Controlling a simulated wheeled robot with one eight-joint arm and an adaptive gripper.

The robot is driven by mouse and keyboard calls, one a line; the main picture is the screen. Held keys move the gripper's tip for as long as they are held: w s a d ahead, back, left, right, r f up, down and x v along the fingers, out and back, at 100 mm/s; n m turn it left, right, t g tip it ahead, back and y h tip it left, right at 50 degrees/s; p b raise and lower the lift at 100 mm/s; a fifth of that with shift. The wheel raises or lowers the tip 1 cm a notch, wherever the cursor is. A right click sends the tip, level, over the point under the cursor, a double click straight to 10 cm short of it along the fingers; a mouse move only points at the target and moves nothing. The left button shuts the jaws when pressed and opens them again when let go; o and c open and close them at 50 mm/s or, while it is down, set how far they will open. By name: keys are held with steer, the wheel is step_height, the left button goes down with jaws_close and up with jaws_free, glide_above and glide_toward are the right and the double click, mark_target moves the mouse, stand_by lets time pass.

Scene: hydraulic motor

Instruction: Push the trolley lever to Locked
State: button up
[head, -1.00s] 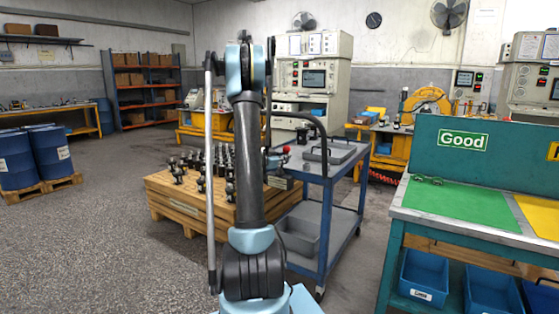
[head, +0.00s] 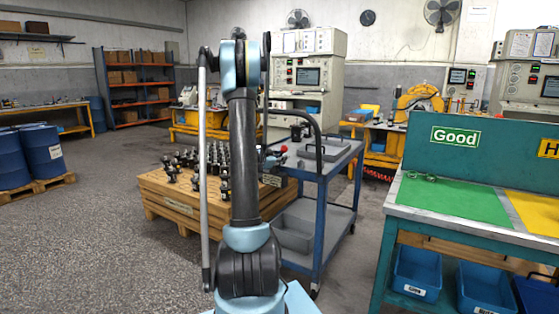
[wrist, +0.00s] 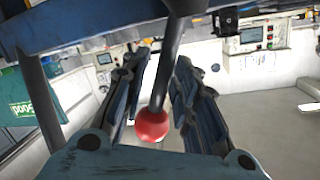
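The trolley (head: 320,247) is a blue-framed cart with grey trays, just right of my arm in the head view. Its lever has a red ball knob (head: 283,148) at the left end of the trolley top. In the wrist view the lever is a dark rod (wrist: 172,60) coming down from the top edge, ending in the red ball. My gripper (wrist: 158,70) is open, its two dark fingers on either side of the rod and ball. I cannot tell whether either finger touches the lever. No Locked marking is readable.
A wooden pallet stack (head: 185,195) with several dark metal parts stands left of the trolley. A teal sorting bench (head: 397,205) with a Good sign stands to the right. The trolley's black push handle (head: 318,137) rises beside my arm. Open floor lies at the left.

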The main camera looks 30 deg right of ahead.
stand_by(0.3)
steer(key=v, duration=1.2)
